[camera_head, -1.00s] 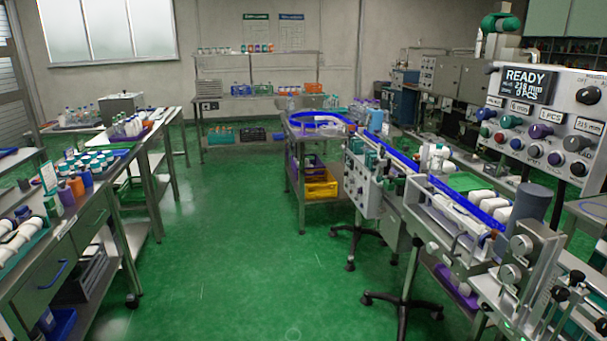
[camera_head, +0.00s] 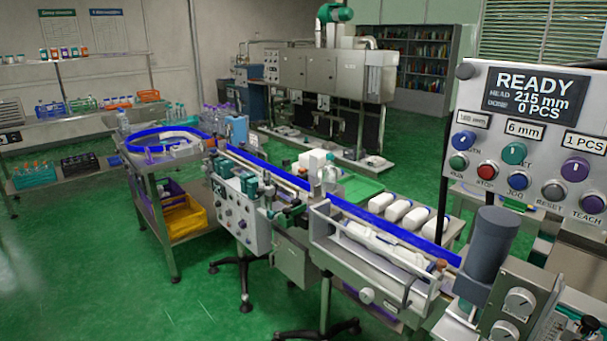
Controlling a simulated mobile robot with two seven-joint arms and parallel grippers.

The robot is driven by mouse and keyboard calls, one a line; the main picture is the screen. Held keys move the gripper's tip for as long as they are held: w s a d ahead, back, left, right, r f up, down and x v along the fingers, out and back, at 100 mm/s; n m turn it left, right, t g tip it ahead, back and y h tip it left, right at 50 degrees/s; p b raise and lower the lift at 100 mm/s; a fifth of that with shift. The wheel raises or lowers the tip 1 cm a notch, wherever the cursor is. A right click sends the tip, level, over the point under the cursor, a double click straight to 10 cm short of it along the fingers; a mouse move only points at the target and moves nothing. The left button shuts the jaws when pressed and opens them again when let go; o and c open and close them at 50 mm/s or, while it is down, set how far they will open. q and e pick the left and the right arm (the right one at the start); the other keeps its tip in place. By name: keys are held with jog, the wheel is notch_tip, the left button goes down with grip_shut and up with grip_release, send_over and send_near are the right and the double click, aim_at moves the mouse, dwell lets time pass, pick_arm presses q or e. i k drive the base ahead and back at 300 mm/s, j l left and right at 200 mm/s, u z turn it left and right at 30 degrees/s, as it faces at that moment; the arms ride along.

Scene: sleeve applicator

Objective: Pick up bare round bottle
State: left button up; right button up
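A clear, rounded bottle (camera_head: 329,174) stands upright by the blue-railed conveyor, near the middle of the view. I cannot tell for sure whether it is bare. White block-like containers (camera_head: 397,210) sit in a row behind the rail, right of it. Neither of my grippers shows.
The conveyor machine (camera_head: 290,255) and its control panel (camera_head: 528,140), reading READY, fill the middle and right. A shelf rack (camera_head: 80,110) with bottles and crates stands at the back left. Green floor (camera_head: 110,270) is clear at the lower left.

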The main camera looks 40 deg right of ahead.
aim_at(329, 173)
jog(key=i+z, duration=0.2)
jog(key=i, duration=0.2)
jog(key=i+j+z, duration=0.2)
jog(key=i, duration=0.2)
jog(key=i+j+z, duration=0.2)
jog(key=i, duration=0.2)
